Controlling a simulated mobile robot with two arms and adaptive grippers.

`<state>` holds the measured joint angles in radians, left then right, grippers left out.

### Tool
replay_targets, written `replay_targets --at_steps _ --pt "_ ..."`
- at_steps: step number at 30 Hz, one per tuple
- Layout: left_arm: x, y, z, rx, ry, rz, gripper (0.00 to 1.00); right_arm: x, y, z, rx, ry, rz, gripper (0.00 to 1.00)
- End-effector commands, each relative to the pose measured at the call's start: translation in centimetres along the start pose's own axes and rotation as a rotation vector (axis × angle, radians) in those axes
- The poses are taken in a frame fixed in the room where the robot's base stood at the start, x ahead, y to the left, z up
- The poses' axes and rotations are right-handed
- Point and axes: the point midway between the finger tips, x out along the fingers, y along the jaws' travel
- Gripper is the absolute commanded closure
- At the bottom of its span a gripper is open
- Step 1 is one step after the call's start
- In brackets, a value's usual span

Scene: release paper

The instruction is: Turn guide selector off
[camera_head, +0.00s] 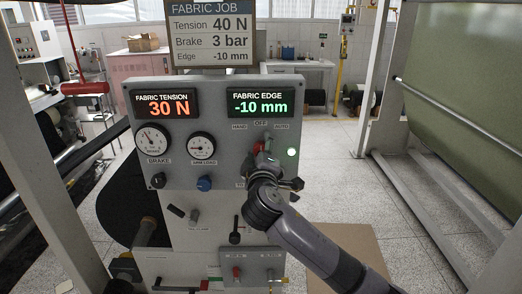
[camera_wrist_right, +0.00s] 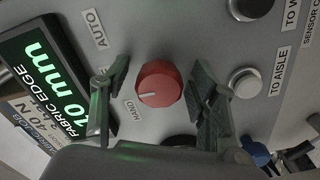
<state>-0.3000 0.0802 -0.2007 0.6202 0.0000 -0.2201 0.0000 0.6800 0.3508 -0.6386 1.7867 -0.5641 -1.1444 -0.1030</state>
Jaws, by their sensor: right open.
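The guide selector is a red round knob on the grey control panel, below the fabric edge display. It shows whole in the right wrist view (camera_wrist_right: 160,84) and partly behind my gripper in the head view (camera_head: 258,147). Its white mark points left and slightly down in the wrist view, toward the HAND label (camera_wrist_right: 133,108). The AUTO label (camera_wrist_right: 90,28) is farther up. The OFF label (camera_head: 260,123) shows above the knob in the head view. My right gripper (camera_wrist_right: 160,95) is open, one finger on each side of the knob, with visible gaps. My left gripper is out of view.
The fabric edge display (camera_head: 260,104) reads -10 mm and the tension display (camera_head: 167,105) reads 30 N. Gauges and a blue knob (camera_head: 204,184) are farther left.

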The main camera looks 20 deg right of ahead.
Motion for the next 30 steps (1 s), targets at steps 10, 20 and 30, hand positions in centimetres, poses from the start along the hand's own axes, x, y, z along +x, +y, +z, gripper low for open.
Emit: replay_targets --at_steps 10,20,30 --pt "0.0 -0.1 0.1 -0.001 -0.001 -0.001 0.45 -3.2 -0.1 0.0 0.003 0.002 -0.002 0.45" --pt "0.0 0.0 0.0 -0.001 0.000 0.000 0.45 -10.0 -0.1 0.0 0.002 0.002 -0.003 0.45" --pt "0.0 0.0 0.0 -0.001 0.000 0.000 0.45 -12.0 0.0 0.0 0.000 -0.001 0.000 0.45"
